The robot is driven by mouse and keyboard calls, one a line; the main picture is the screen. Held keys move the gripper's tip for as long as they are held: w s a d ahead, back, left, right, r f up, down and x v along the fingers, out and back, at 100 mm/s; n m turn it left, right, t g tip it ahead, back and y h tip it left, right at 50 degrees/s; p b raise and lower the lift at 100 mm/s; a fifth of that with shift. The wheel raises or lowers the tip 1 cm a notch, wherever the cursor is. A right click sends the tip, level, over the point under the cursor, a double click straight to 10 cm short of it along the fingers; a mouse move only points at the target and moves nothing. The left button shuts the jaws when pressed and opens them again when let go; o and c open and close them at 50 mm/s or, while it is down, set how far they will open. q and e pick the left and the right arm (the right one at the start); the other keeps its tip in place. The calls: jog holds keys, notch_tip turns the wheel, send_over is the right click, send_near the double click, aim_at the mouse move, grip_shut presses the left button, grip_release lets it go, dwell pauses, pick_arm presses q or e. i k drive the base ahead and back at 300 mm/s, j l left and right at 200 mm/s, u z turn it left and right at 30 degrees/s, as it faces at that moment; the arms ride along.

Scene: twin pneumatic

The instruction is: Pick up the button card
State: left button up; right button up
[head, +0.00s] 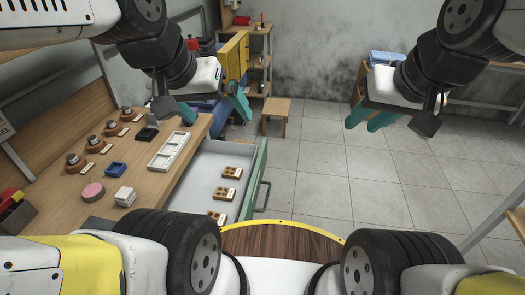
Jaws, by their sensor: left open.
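Three small brown cards with rows of pale dots, which look like button cards, lie in the open drawer: a far one (232,173), a middle one (225,194) and a near one (216,217). The near one is close to my own body at the picture's bottom. The drawer (200,176) has a pale inside and a green front. My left gripper (214,108) is open and empty, in the air above the far end of the bench and drawer. My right gripper (370,118) hangs over the floor at the right, away from the drawer; its finger gap is unclear.
The wooden bench (135,180) holds a white compartment tray (174,149), a blue tray (116,169), a pink round thing (93,192), a white stack (125,196) and several brown round pieces with tags. A stool (276,106) stands behind. The tiled floor (330,180) is clear.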

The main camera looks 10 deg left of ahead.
aim_at(225, 195)
jog(key=u, duration=0.75)
